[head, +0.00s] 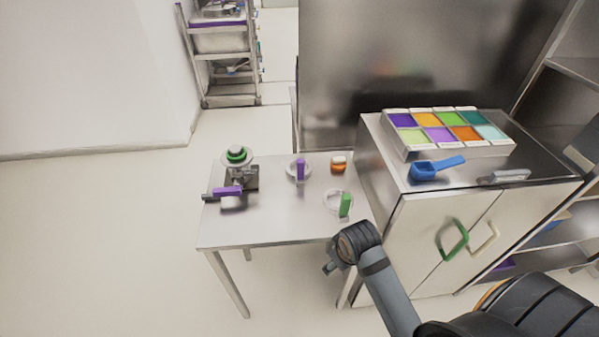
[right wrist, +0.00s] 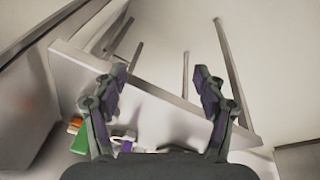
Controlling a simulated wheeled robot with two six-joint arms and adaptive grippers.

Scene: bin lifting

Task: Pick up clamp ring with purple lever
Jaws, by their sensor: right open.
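The clamp ring with the purple lever (head: 300,171) lies on the metal table (head: 280,222), a pale ring with its lever upright. In the right wrist view a purple and white piece (right wrist: 125,143), apparently this ring, shows low, partly hidden by the gripper. A similar clamp ring with a green lever (head: 344,204) lies nearer and to its right. My right gripper (head: 331,266) hangs at the table's front right edge, apart from both rings. In the right wrist view its fingers (right wrist: 160,76) are spread and empty. My left gripper is in neither view.
A device with a green top (head: 237,155) and a purple-handled part (head: 227,191) stand on the table's left. A small orange and white item (head: 338,165) sits at the back right. A metal cabinet (head: 400,225) adjoins the right side. The table's front middle is clear.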

